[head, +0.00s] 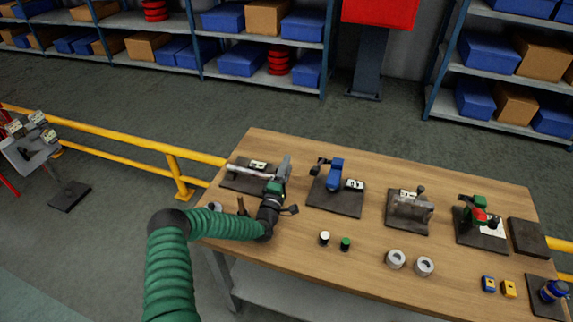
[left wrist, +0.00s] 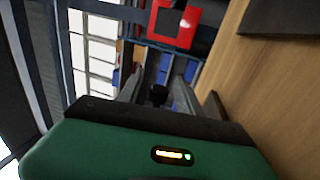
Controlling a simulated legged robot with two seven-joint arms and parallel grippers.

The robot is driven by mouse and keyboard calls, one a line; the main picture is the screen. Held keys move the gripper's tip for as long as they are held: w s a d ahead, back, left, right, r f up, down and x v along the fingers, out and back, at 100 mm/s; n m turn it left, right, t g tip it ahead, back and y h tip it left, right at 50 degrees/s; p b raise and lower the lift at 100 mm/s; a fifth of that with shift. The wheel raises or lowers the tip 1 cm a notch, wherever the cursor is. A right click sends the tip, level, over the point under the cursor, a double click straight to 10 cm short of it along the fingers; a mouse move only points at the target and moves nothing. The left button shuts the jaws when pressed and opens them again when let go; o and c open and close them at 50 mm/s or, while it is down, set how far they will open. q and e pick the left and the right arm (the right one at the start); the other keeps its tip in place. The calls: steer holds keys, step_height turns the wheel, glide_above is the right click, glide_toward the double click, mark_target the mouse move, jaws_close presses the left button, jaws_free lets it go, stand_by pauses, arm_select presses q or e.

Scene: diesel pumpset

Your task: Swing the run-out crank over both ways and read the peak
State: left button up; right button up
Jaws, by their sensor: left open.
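My left gripper (head: 284,170) is over the left part of the table, beside the leftmost fixture (head: 238,183), a dark base plate with a pale rod and a small white label. In the left wrist view its two grey fingers (left wrist: 158,92) stand apart. A small dark round knob (left wrist: 158,96) shows between them; I cannot tell whether it touches either finger. It may be the crank's knob, but the gripper and arm hide part of that fixture in the head view. No peak reading is legible. My right gripper is not in view.
The wooden table (head: 300,258) also carries a blue-topped fixture (head: 335,175), a grey block fixture (head: 409,208) and a green-and-red fixture (head: 475,212). Two grey rings (head: 396,259) and small caps lie near the front. A yellow rail (head: 120,140) runs behind at left.

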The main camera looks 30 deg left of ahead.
arm_select(q)
steer(key=shift+w+d+r, duration=0.15)
steer(key=shift+w+d, duration=0.15)
steer(key=shift+a, duration=0.35)
steer(key=c, duration=0.6)
steer(key=shift+c, duration=0.9)
steer(key=shift+s+d, duration=0.1)
steer(key=shift+d, duration=0.05)
jaws_close()
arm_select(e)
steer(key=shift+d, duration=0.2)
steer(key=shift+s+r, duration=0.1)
